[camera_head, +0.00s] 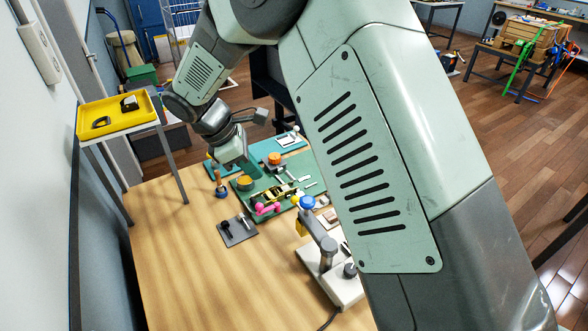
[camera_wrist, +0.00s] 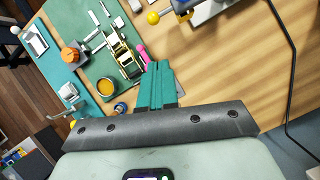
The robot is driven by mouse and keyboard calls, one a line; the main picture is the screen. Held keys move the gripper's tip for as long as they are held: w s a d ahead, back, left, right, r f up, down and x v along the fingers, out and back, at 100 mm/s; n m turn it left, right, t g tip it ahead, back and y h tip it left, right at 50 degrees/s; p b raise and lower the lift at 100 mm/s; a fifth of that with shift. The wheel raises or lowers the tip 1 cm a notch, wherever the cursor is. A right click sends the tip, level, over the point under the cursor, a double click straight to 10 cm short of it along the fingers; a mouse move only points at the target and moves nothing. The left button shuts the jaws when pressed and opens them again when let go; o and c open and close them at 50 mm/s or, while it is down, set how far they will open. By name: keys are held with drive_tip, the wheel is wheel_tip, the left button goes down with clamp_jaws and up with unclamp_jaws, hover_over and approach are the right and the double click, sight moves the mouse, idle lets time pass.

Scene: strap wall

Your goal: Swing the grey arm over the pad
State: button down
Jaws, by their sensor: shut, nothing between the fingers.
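In the head view a white-based fixture (camera_head: 330,282) stands at the table's front right, partly hidden by my arm. Its grey arm (camera_head: 319,234) sits above the base and has a blue knob (camera_head: 307,202) at its far end. A yellow part shows below the knob. I cannot tell for certain which surface is the pad. My gripper (camera_head: 250,170) is over the far part of the table, apart from the fixture. In the wrist view its teal fingers (camera_wrist: 157,84) are together and empty. Part of a pale-based item with a yellow ball (camera_wrist: 153,18) shows at the top edge.
A dark plate (camera_head: 238,231) lies left of the fixture. A screwdriver-like tool (camera_head: 220,184) stands nearby. The front left of the table is bare.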

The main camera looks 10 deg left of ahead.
drive_tip(key=w+d+f, duration=0.1)
drive_tip(key=d+f, duration=0.1)
drive_tip(key=f, duration=0.3)
drive_tip(key=w+d+f+n, duration=0.1)
drive_tip(key=w+d+f, duration=0.1)
drive_tip(key=f, duration=0.4)
drive_tip(key=shift+w+d+f, duration=0.2)
drive_tip(key=shift+w+d, duration=0.05)
drive_tip(key=shift+d, duration=0.35)
drive_tip(key=w+d+m+g, duration=0.4)
drive_tip(key=w+d+m, duration=0.35)
drive_tip(key=d, duration=0.35)
drive_tip(key=s+d+m+g+y, duration=0.1)
drive_tip(key=s+d+m+g, duration=0.1)
drive_tip(key=d+m, duration=0.7)
drive_tip(key=shift+s+d+m+g+y, duration=0.35)
drive_tip(key=shift+s+d, duration=0.55)
drive_tip(key=shift+d, duration=0.8)
